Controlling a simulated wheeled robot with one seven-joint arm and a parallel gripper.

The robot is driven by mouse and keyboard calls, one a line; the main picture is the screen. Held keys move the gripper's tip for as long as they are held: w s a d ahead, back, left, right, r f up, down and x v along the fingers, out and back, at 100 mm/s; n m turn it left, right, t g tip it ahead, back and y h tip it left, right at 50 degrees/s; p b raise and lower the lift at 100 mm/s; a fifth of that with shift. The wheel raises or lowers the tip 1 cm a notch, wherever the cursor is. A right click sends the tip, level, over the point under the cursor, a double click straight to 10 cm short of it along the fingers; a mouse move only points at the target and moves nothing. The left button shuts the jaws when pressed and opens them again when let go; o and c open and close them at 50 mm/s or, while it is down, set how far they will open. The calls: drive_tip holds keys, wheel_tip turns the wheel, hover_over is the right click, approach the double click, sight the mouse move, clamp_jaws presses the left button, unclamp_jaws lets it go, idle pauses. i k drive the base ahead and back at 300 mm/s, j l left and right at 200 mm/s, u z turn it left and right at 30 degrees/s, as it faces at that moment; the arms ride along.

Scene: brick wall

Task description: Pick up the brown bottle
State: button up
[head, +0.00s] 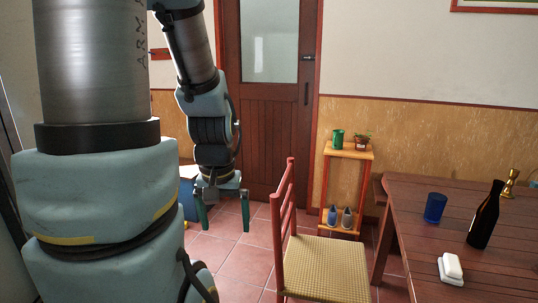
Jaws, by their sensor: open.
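The brown bottle (484,222) is dark, tall and narrow-necked. It stands upright on the wooden table (418,203) at the right of the head view. My gripper (224,224) hangs at the end of my arm in the left-middle of the view, pointing down. Its two green fingers are spread apart with nothing between them. It is well to the left of the bottle, with the chair and part of the table between them in the picture.
A blue cup (435,207), a white butter dish (451,268) and a brass object (510,182) stand near the bottle. A red chair with a woven seat (324,268) is at the table's left. A small shelf (347,152) holds a green can and a plant. Tiled floor shows by the door (267,130).

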sight(486, 215)
drive_tip(key=l+u, duration=0.1)
drive_tip(key=l, duration=0.4)
drive_tip(key=l+u, duration=0.15)
drive_tip(key=l, duration=0.3)
drive_tip(key=k+l+u, duration=0.1)
drive_tip(key=l, duration=0.4)
drive_tip(key=k+l+u, duration=0.15)
drive_tip(key=l, duration=0.3)
drive_tip(key=k+l+u, duration=0.1)
drive_tip(key=l, duration=0.35)
